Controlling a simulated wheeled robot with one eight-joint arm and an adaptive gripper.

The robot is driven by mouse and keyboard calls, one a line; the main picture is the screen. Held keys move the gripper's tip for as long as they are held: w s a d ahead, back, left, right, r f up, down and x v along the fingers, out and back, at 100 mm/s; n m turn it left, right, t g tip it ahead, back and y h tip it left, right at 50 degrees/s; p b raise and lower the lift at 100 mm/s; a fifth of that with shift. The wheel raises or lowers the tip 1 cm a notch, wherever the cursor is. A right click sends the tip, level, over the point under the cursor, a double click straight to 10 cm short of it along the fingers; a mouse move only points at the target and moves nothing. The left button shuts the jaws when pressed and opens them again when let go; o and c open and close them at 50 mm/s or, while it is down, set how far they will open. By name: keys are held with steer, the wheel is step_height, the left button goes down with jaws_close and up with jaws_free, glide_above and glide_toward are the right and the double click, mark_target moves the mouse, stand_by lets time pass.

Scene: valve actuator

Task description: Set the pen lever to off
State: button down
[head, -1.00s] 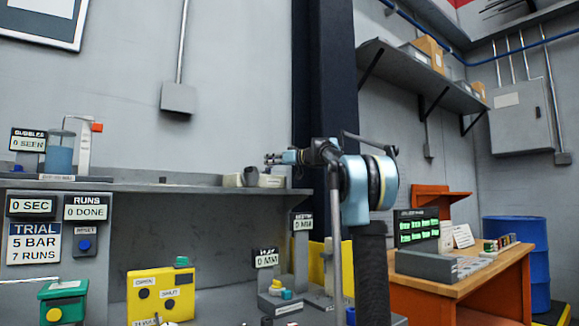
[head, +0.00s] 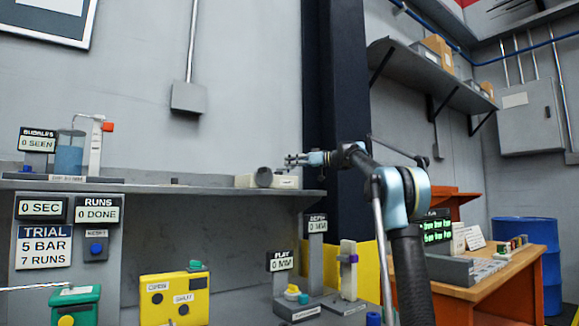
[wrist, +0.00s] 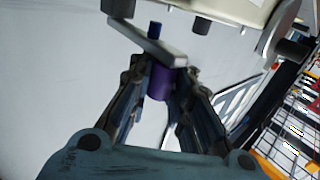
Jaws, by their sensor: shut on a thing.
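In the wrist view, a pale grey bar (wrist: 148,42) that looks like the pen lever has a short blue pin (wrist: 155,29) on top and a purple knob (wrist: 161,82) below its near end. My gripper (wrist: 168,88) has its two fingers closed on the purple knob. In the head view my gripper (head: 290,160) is just above the right end of the grey shelf, by a cream box (head: 286,182) with a dark round knob (head: 264,177). The lever is too small to make out there, and its off mark is not readable.
The grey shelf (head: 180,188) runs along the wall, with a blue bubbler jar (head: 69,155) at left. Below stand a yellow box (head: 174,298), a green box (head: 75,305) and gauge posts. An orange desk (head: 510,270) and blue drum (head: 535,240) are at right.

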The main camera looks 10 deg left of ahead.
steer(key=shift+w+d, duration=0.15)
steer(key=shift+d, duration=0.1)
steer(key=c, duration=1.5)
jaws_free()
steer(key=shift+d, duration=0.2)
steer(key=shift+o, duration=0.2)
steer(key=shift+a, duration=0.1)
steer(key=s+d, duration=0.2)
steer(key=d, duration=0.9)
steer(key=shift+d, duration=0.4)
steer(key=shift+s, duration=0.1)
